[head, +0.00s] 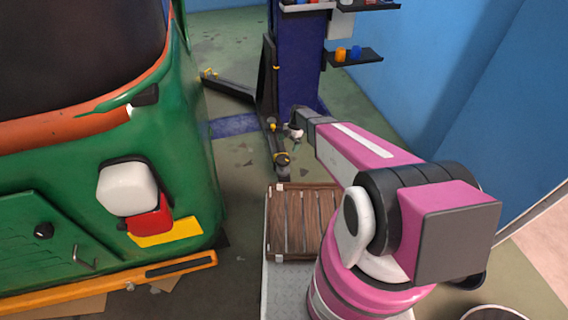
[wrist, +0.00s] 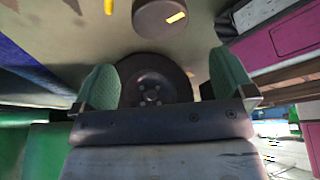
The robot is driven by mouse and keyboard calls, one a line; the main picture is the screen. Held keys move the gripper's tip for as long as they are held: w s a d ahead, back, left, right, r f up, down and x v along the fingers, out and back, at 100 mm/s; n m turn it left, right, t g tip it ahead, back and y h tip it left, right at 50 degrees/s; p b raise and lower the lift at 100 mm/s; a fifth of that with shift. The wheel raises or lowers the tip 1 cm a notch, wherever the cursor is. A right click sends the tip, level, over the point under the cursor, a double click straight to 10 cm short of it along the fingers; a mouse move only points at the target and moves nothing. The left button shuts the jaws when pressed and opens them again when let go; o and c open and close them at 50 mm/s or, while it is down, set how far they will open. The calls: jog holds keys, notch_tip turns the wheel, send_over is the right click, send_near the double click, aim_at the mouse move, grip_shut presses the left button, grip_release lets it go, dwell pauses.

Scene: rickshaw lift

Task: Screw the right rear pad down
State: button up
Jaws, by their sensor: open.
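The black lift arm (head: 278,150) reaches from the blue lift column toward the front. A small round pad with a yellow mark (head: 282,158) sits at its near end. My gripper (head: 294,131) is beside this arm, a little beyond the pad, and looks small in the head view. In the wrist view my gripper (wrist: 165,63) has its two green-padded fingers wide apart. A dark round disc with several bolt-like spots (wrist: 152,88) shows between and beyond them; I cannot tell whether it touches them. A smaller dark round piece with a yellow mark (wrist: 160,17) is above it.
The green rickshaw (head: 185,190) fills the left of the head view. The blue column (head: 300,75) stands behind my arm. Another lift arm (head: 228,90) extends left. A wooden pallet (head: 290,222) lies in front. Shelves with small items (head: 355,56) hang at the back.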

aim_at(283, 158)
jog(key=shift+f, duration=0.35)
jog(key=x, duration=1)
jog(key=shift+a, duration=0.1)
jog(key=c, duration=0.7)
